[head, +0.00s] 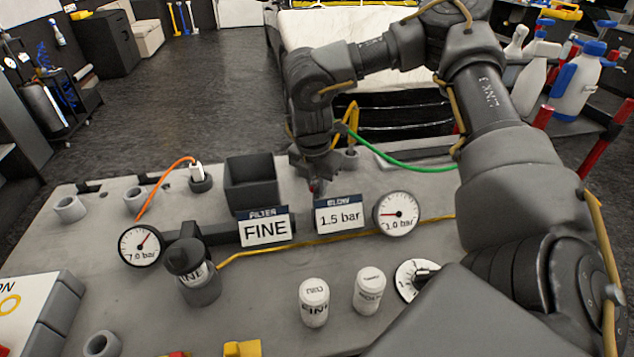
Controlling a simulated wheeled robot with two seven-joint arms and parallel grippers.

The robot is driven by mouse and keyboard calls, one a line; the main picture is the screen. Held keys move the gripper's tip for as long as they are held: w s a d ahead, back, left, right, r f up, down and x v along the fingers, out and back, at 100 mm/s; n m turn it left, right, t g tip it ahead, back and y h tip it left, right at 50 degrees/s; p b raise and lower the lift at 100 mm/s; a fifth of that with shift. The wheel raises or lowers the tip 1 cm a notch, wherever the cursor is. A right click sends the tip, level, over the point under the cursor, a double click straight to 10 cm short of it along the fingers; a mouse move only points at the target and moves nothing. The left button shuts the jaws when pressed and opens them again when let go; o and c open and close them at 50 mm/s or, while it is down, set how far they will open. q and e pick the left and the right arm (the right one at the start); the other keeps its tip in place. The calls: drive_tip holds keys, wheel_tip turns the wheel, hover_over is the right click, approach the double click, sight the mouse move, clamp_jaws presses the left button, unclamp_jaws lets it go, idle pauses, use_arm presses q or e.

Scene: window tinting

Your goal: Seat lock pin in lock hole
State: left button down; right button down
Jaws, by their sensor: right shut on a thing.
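My right gripper (314,178) points down over the grey bench, just behind the "BLOW 1.5 bar" sign (339,215). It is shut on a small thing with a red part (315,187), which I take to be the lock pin. Most of the pin is hidden by the fingers. I cannot make out the lock hole; the gripper and the sign cover the spot under the pin, so I cannot tell whether the pin touches anything. My left gripper is not in view.
The grey bench (125,250) carries a black open box (250,183), a "FILTER FINE" sign (265,230), two gauges (141,245) (396,213), a dark filter canister (194,275) and two white cartridges (314,303) (369,291).

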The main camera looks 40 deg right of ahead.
drive_tip(key=shift+f, duration=0.15)
drive_tip(key=c, duration=1.3)
unclamp_jaws()
drive_tip(key=shift+c, duration=0.2)
wheel_tip(320, 180, up, 12)
drive_tip(key=a, duration=0.1)
drive_tip(key=shift+s+a+r+b, duration=0.2)
drive_tip(key=shift+s+a+b, duration=0.05)
drive_tip(key=shift+b, duration=0.05)
